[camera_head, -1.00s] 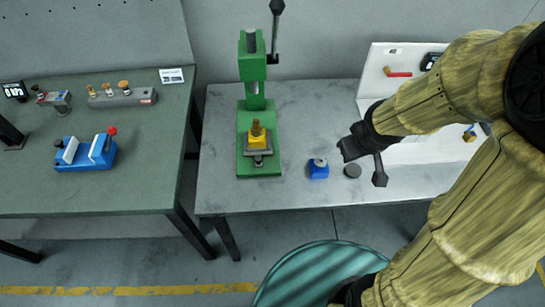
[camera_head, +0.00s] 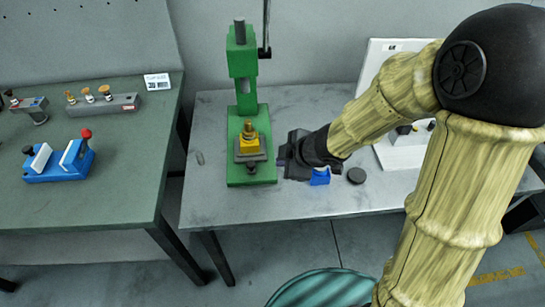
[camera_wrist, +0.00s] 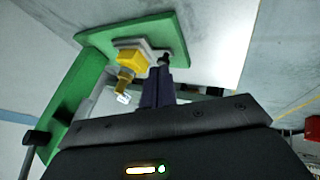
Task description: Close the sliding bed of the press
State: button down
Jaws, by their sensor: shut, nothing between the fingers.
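The green press (camera_head: 243,65) stands on the grey table. Its sliding bed (camera_head: 239,157) is a grey plate in front of the column, carrying a yellow block with a brass top (camera_head: 249,140). A small dark knob (camera_head: 251,168) is at the bed's front edge. In the wrist view the yellow block (camera_wrist: 130,58) and the knob (camera_wrist: 164,58) also show. My gripper (camera_head: 282,155) is shut and empty, just right of the bed. In the wrist view its fingertips (camera_wrist: 157,78) are close to the knob; I cannot tell whether they touch it.
A blue block (camera_head: 320,177), partly hidden by my gripper, and a dark disc (camera_head: 356,175) lie to the right. A white panel stand (camera_head: 405,155) is behind my arm. A green bench (camera_head: 100,190) with a blue vise (camera_head: 60,163) is at left. The table's front is clear.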

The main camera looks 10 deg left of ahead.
jog(key=b, duration=0.6)
send_near(261, 157)
jog(key=f, duration=0.1)
jog(key=s+a+f, duration=0.1)
jog(key=f, duration=0.1)
jog(key=s+f, duration=0.1)
jog(key=shift+a+f, duration=0.3)
jog(key=shift+f, duration=0.1)
jog(key=w+p, duration=0.1)
jog(key=w, duration=0.1)
jog(key=shift+w+a+r+p, duration=0.2)
jog(key=shift+w+a+p, duration=0.15)
jog(key=shift+w+p, duration=0.05)
jog(key=shift+w+a+f, duration=0.15)
jog(key=shift+w, duration=0.5)
